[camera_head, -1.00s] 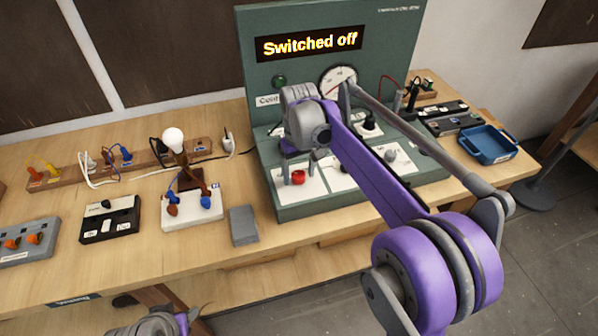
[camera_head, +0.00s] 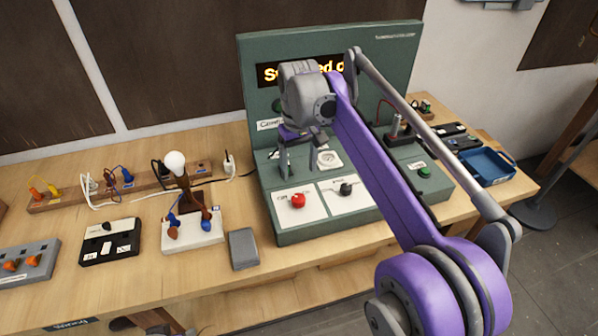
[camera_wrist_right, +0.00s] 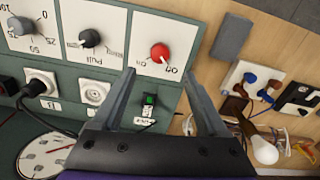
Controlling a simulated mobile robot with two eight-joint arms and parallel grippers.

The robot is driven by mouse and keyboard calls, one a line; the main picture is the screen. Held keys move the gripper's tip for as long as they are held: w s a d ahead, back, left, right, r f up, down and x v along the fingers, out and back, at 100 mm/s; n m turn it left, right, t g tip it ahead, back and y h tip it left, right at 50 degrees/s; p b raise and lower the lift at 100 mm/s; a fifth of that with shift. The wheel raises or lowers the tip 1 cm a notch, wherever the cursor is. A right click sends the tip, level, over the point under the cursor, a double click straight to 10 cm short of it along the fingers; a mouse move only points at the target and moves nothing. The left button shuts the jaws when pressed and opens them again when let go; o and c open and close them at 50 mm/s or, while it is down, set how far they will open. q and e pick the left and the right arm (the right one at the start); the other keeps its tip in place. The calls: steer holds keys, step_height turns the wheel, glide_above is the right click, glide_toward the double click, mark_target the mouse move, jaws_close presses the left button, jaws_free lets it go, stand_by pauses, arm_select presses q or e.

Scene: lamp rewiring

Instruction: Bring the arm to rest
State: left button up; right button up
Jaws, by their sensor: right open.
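My right gripper (camera_head: 302,168) is open and empty, its two fingers apart in front of the green control panel (camera_head: 375,55). In the right wrist view the open fingers (camera_wrist_right: 160,88) reach toward the panel's sloped front, with the red knob (camera_wrist_right: 160,53) and a small green-lit switch (camera_wrist_right: 148,102) showing between them. The fingers look clear of both. The red knob (camera_head: 298,201) also shows in the head view, below the gripper. My right wrist hides part of the lit display (camera_head: 268,73) and the dial.
The lamp base (camera_head: 192,232) with its bulb (camera_head: 175,163) stands left of the panel. A grey block (camera_head: 243,249) lies between them. A black switch box (camera_head: 110,242) and a wooden strip with plugs (camera_head: 75,198) are farther left. A blue tray (camera_head: 487,165) is at right.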

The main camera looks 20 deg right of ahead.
stand_by(0.4)
steer(key=s+d+f+t, duration=0.1)
steer(key=s+f+t, duration=0.1)
steer(key=s+f, duration=0.3)
steer(key=s+d+f+m+t, duration=0.1)
steer(key=s+f, duration=0.4)
steer(key=s, duration=0.7)
steer(key=s+f+t, duration=0.2)
steer(key=s+f, duration=0.3)
steer(key=s, duration=0.4)
steer(key=shift+s+d+f+m+t, duration=0.2)
steer(key=shift+d+f+m+t, duration=0.1)
steer(key=shift+d+f+m, duration=0.1)
steer(key=shift+r, duration=0.1)
